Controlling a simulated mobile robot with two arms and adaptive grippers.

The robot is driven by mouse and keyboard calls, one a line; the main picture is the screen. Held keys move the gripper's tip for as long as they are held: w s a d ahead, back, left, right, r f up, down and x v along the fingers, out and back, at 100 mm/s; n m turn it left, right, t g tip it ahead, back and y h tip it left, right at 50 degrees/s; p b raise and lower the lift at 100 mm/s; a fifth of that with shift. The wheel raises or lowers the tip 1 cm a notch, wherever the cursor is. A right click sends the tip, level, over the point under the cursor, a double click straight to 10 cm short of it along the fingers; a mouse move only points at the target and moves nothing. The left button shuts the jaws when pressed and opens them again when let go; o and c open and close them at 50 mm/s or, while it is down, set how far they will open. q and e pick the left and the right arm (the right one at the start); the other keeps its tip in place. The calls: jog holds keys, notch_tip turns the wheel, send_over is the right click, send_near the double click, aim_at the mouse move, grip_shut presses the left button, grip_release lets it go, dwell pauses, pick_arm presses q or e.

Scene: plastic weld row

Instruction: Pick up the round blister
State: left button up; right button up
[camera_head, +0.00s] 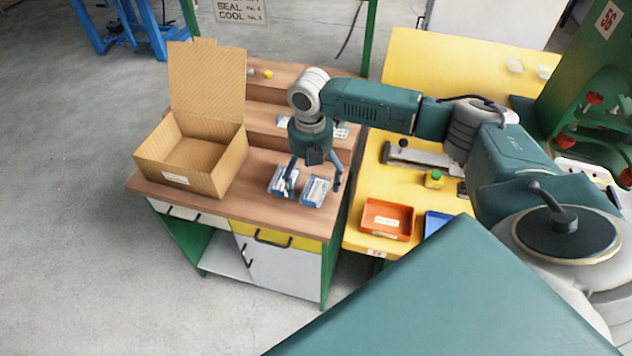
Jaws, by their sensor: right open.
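Two small blue-and-white packs lie side by side on the brown wooden bench top: a left pack (279,184) and a right pack (316,191). They look like blister packs, but they are too small to tell which one is round. My right gripper (313,186) points down over them with its fingers spread wide. One finger overlaps the left pack in the picture and the other is just right of the right pack. Nothing is held, and I cannot tell whether the fingers touch anything. My left gripper is not in view.
An open cardboard box (213,176) stands left on the bench. More blue-and-white packs (283,124) lie behind my gripper, partly hidden. The yellow table at right holds an orange tray (372,232), a blue tray (430,228) and a green-capped yellow container (434,179).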

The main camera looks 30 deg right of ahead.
jog(key=shift+f, duration=1.05)
jog(key=shift+f+p, duration=0.2)
jog(key=shift+p, duration=0.1)
jog(key=shift+c, duration=0.2)
jog(key=c, duration=1.1)
